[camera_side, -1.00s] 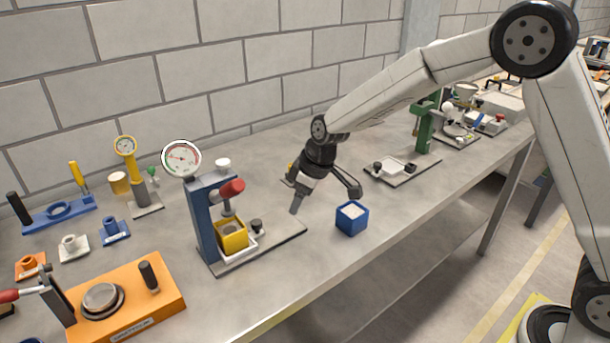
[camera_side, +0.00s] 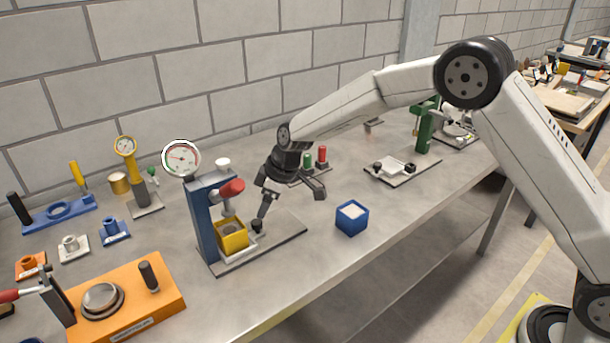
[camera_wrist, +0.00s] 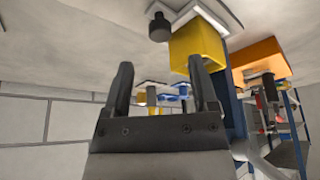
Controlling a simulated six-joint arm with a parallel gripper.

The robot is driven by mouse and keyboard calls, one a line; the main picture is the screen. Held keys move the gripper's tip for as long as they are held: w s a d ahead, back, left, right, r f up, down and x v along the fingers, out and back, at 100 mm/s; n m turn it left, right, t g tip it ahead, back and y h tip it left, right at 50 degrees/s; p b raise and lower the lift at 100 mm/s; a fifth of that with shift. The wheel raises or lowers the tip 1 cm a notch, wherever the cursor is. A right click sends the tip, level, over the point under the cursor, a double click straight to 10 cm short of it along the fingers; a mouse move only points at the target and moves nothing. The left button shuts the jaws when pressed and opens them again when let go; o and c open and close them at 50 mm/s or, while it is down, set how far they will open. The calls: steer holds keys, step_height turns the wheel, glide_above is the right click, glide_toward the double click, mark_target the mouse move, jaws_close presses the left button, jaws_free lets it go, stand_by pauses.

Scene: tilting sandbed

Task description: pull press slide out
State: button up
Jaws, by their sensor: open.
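The press (camera_side: 203,222) is a blue upright with a dial gauge and a red knob, on a grey base plate. Its slide (camera_side: 246,249) is a white tray holding a yellow box (camera_side: 231,239), with a black knob (camera_side: 257,226) on its right side. My gripper (camera_side: 263,212) is open and empty, tilted down, its fingers close to the knob in the side view. In the wrist view the fingers (camera_wrist: 161,78) are spread, and the black knob (camera_wrist: 159,27) appears beyond the gap between them. The yellow box (camera_wrist: 195,47) is right of it. Contact with the knob cannot be told.
A blue cube-shaped box with a white top (camera_side: 352,218) stands right of the press base. A green press (camera_side: 424,129) is farther right. An orange fixture (camera_side: 127,298) is at the front left. The bench between the press and blue box is clear.

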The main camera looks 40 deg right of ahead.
mark_target(257, 222)
steer(key=shift+x, duration=2.95)
steer(key=shift+f, duration=0.1)
jaws_close()
